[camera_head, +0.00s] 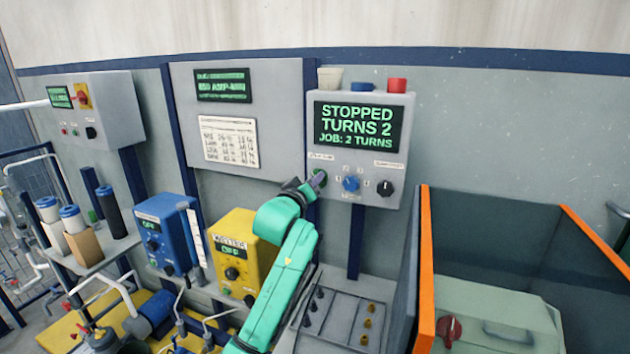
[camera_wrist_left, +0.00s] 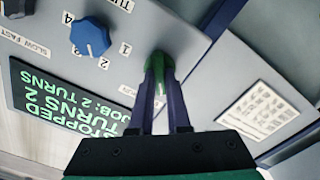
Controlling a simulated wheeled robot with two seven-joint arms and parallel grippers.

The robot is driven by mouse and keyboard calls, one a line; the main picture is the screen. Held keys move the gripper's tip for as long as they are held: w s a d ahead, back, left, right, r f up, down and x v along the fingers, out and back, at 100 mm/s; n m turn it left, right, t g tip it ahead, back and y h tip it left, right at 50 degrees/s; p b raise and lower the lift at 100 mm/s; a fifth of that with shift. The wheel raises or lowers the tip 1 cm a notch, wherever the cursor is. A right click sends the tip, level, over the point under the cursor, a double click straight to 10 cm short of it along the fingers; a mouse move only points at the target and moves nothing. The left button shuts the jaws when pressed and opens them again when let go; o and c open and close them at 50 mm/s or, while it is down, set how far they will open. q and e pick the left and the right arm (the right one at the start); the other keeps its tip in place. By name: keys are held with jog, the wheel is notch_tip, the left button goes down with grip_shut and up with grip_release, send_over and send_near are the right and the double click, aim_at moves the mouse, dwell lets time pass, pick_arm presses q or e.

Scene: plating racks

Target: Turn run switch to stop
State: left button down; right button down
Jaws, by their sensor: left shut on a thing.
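The grey control box (camera_head: 400,152) on the wall has a screen (camera_head: 358,126) reading "STOPPED, TURNS 2, JOB: 2 TURNS". The green run switch (camera_wrist_left: 159,63) is the leftmost knob below that screen. My left gripper (camera_head: 318,181) reaches up to it from below. In the left wrist view, my left gripper (camera_wrist_left: 161,82) has its two dark fingers closed on the green knob. The fingers hide part of the knob, so its exact pointing is hard to tell. My right gripper is in neither view.
A blue numbered knob (camera_head: 351,184) sits just right of the run switch, and a black knob (camera_head: 385,188) further right. A yellow box (camera_head: 232,262) and a blue box (camera_head: 164,232) stand lower left. An orange-edged bin (camera_head: 426,270) stands at right.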

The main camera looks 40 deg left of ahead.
pick_arm(q)
jog(key=c, duration=0.9)
grip_release()
jog(key=b+v, duration=1.1)
jog(key=v, duration=0.3)
jog(key=shift+s+d+b, duration=0.15)
jog(key=shift+s+b, duration=0.15)
jog(key=shift+b, duration=0.1)
